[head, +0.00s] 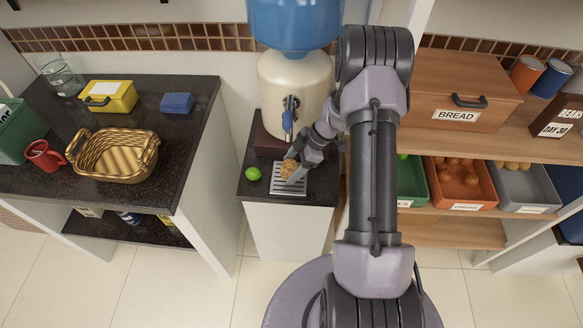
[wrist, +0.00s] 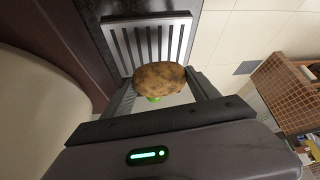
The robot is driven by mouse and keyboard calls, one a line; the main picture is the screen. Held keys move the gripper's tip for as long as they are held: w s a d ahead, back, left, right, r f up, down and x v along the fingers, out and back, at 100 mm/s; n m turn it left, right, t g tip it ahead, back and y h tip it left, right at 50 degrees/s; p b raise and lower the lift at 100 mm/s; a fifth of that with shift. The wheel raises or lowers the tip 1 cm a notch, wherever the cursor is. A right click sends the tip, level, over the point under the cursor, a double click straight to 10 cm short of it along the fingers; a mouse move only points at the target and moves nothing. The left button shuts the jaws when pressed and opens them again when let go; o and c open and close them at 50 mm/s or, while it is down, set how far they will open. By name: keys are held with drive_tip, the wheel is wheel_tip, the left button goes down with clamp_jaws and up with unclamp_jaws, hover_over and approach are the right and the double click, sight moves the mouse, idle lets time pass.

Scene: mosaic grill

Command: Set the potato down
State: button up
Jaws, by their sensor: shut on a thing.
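The brown, speckled potato (head: 289,169) is between the fingers of my gripper (head: 296,168) in the head view, over the metal drip grate (head: 301,187) below the water dispenser. In the wrist view the potato (wrist: 159,76) is held between the two fingertips of my gripper (wrist: 160,92), in front of the slatted grate (wrist: 150,40). My gripper is shut on it. I cannot tell whether the potato touches the grate. A bit of green shows just below the potato in the wrist view.
A green lime (head: 253,174) lies on the dark stand left of the grate. The dispenser (head: 293,95) with its tap rises behind. A wicker basket (head: 113,156) sits on the left counter. Bins (head: 461,182) of food line the right shelf.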

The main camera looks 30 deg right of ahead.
sight(292, 170)
drive_tip(key=shift+w+d, duration=0.25)
drive_tip(key=shift+w, duration=0.1)
drive_tip(key=shift+w+f, duration=0.1)
drive_tip(key=shift+f, duration=0.2)
drive_tip(key=shift+f+b, duration=0.55)
drive_tip(key=shift+f, duration=0.85)
drive_tip(key=shift+f, duration=0.15)
drive_tip(key=o, duration=1.5)
drive_tip(key=p+v, duration=0.2)
drive_tip(key=v, duration=0.5)
drive_tip(key=shift+d+r, duration=0.1)
drive_tip(key=shift+r, duration=0.25)
